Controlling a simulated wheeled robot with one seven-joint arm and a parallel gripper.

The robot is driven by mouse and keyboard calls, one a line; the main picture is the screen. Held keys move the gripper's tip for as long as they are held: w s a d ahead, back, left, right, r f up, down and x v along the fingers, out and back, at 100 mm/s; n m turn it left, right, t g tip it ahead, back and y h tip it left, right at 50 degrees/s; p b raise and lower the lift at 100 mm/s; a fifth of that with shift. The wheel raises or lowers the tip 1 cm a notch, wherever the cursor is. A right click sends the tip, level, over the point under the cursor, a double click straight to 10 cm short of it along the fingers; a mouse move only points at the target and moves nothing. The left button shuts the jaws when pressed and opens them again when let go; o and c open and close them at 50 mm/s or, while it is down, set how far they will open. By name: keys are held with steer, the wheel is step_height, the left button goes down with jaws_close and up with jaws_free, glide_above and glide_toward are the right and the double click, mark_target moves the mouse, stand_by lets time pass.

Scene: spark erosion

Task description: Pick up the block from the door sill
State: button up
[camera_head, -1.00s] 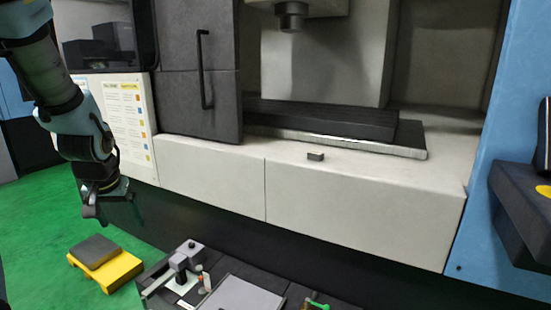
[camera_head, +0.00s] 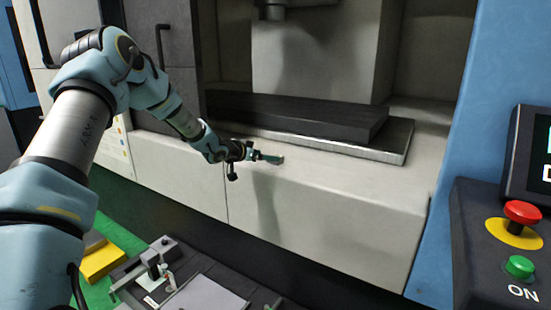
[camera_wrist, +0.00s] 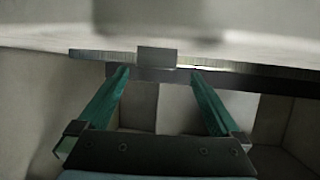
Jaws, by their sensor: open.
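The block is a small grey rectangular piece (camera_wrist: 157,56); in the wrist view it lies just beyond my fingertips, between their lines. My gripper (camera_wrist: 160,72) has two teal fingers spread apart with nothing between them. In the head view my gripper (camera_head: 268,157) reaches sideways, low over the light door sill (camera_head: 345,190) of the machine. The block cannot be made out there; the fingers seem to cover it. Whether a fingertip touches the sill cannot be told.
A dark slab on a metal-edged plate (camera_head: 300,118) lies behind the sill inside the machine. A dark door with a handle (camera_head: 163,60) stands at left. A control panel with red button (camera_head: 522,212) is at right. A tool tray (camera_head: 195,285) is below.

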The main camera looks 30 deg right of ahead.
steer(key=shift+s+p+x, duration=0.15)
steer(key=shift+p+x, duration=0.5)
steer(key=shift+x, duration=0.8)
steer(key=shift+s+p+x, duration=0.1)
steer(key=shift+p+x, duration=0.55)
steer(key=shift+x, duration=0.8)
jaws_close()
steer(key=shift+d+r, duration=0.1)
